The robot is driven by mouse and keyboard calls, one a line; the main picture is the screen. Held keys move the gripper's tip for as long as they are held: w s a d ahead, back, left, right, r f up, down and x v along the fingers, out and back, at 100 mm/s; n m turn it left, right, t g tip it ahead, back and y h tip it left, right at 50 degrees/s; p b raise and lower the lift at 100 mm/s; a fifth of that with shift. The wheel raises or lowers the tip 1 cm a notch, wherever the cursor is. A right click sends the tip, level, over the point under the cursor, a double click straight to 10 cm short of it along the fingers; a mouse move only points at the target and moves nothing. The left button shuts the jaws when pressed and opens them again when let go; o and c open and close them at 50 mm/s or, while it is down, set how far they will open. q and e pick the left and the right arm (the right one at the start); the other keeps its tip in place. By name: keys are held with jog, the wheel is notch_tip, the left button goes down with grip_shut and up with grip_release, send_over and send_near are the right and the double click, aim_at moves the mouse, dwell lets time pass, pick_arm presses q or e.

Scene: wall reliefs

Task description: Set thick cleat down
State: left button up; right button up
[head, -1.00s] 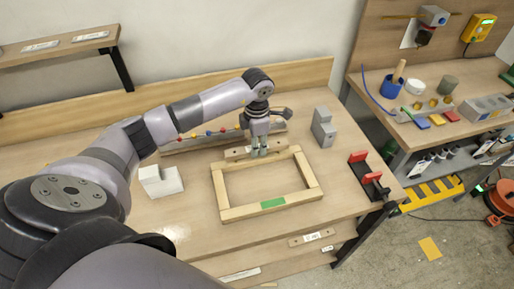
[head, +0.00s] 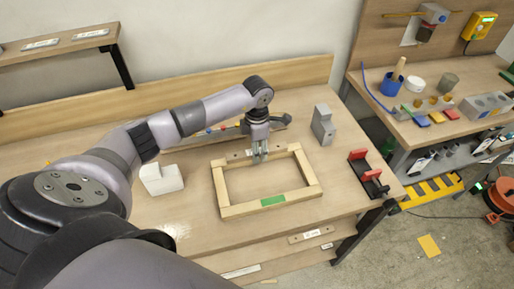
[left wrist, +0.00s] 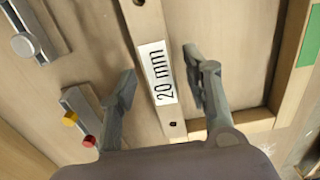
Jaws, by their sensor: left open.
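The thick cleat is a pale wooden strip with a "20 mm" label and dark holes. In the head view the cleat (head: 237,155) lies at the back bar of the wooden frame (head: 222,190), partly hidden by my gripper. My left gripper (head: 260,158) points down over it. In the left wrist view the cleat (left wrist: 147,28) runs between the two fingers of my left gripper (left wrist: 160,75), with a gap on each side. The gripper is open and not holding it. I cannot tell the exact contact between cleat and frame. My right gripper is out of view.
A white block (head: 162,179) stands left of the frame, a grey block (head: 323,125) behind right. A red-and-black holder (head: 367,175) is near the table's right edge. A rail with coloured knobs (head: 205,140) lies behind. The table inside the frame is clear.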

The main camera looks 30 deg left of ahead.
pick_arm(q)
jog(key=shift+r, duration=0.45)
notch_tip(320, 180, up, 11)
jog(key=b, duration=0.3)
jog(key=shift+r, duration=0.2)
jog(key=shift+f, duration=0.1)
